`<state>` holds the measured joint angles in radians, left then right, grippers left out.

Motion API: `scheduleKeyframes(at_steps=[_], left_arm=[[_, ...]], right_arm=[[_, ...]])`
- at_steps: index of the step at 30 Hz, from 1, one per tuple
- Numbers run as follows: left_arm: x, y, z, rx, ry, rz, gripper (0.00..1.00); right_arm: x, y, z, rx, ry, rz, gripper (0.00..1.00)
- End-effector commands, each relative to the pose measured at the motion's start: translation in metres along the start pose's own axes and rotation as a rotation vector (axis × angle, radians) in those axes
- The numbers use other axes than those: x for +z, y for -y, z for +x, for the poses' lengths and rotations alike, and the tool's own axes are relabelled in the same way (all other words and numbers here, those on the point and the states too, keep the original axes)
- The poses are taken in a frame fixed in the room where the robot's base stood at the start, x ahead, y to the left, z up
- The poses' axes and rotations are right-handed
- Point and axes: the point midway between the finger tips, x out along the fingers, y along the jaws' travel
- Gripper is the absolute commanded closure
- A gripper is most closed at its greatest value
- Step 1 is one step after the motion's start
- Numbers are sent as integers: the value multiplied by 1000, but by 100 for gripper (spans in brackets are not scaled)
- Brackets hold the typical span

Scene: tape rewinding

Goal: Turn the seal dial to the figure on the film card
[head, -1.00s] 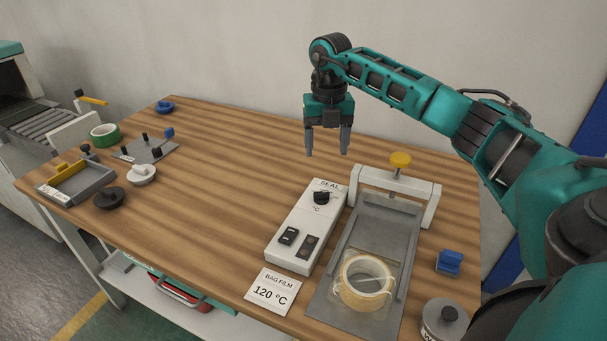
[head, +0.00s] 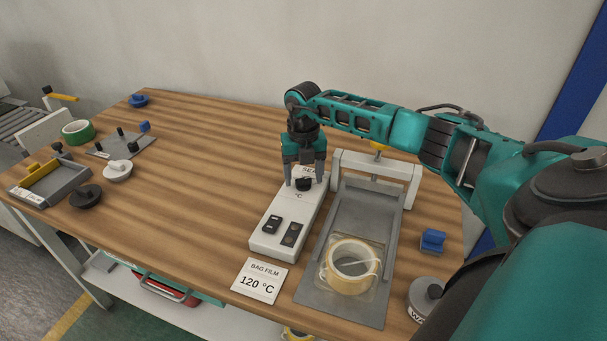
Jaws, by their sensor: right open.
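The seal control box (head: 268,238) is a pale slab on the wooden table, with a black dial (head: 304,184) at its far end and two dark switches nearer. The dial's pointer and scale are too small and partly covered to read. My right gripper (head: 304,182) is open, pointing down, with its fingers at the dial, one on either side as seen here. Whether they touch it I cannot tell. The film card (head: 259,281) lies in front of the box and reads "BAG FILM 120 °C". My left gripper is not in view.
Right of the box is a grey sealing plate (head: 332,286) with a white frame (head: 375,165) and a bagged tape roll (head: 349,268). A blue block (head: 432,241) lies at right. A grey tray (head: 55,190) and green tape (head: 77,132) are at left. The table's middle is clear.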

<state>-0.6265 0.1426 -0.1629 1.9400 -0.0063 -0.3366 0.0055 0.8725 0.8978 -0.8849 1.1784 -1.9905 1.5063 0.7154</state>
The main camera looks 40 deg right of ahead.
Motion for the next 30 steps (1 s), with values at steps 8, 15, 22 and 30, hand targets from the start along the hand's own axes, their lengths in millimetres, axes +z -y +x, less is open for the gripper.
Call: scheduleKeyframes(at_steps=[8,15,22,30], left_arm=[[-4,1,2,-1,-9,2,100],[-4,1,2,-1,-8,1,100],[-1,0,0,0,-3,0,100],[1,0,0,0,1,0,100]], right_arm=[[0,0,2,-1,0,0,32],[0,0,2,-1,0,0,52],[0,0,2,-1,0,1,74],[0,0,2,-1,1,-3,86]])
